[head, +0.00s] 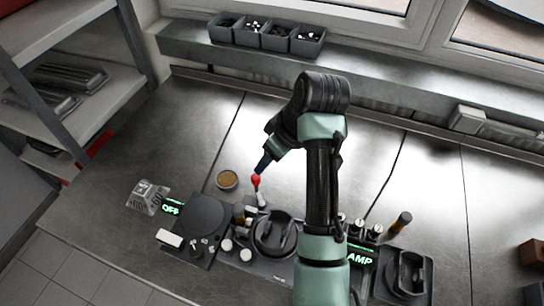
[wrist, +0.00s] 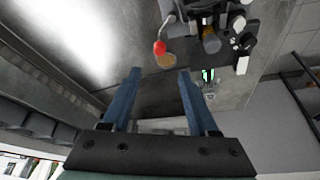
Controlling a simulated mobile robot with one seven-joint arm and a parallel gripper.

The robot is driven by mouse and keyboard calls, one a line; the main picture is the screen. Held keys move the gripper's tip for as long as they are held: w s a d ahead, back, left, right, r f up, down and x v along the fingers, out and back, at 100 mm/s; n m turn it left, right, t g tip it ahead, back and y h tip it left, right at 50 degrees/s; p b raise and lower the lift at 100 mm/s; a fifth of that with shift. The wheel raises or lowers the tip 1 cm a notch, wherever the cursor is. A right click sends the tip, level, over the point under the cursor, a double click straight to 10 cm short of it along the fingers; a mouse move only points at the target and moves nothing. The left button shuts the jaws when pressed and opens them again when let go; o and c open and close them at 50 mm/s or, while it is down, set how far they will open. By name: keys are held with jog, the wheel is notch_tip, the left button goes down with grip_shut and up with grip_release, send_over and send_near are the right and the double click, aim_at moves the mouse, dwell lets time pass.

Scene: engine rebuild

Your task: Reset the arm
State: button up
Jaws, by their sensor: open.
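My arm reaches over the metal workbench (head: 205,105) from the bottom of the head view. My gripper (head: 261,164) is near the middle of the bench, partly hidden by its own wrist, close to a red knob on a lever (head: 256,180). In the wrist view my gripper (wrist: 158,75) shows two blue fingers spread apart with nothing between them. The red knob (wrist: 159,47) and a round tan-filled dish (wrist: 166,61) lie beyond the fingertips. The dish (head: 228,179) stands left of the red knob in the head view.
Black fixtures (head: 275,235) with a round plate (head: 201,215) line the bench's front. Green-lit signs (head: 361,257) and a clear block (head: 148,196) stand there too. Small bins (head: 268,35) sit on the back ledge. Shelves (head: 85,85) rise at left. The bench behind is mostly clear.

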jog(key=shift+d+r, duration=0.1)
jog(key=shift+r, duration=0.25)
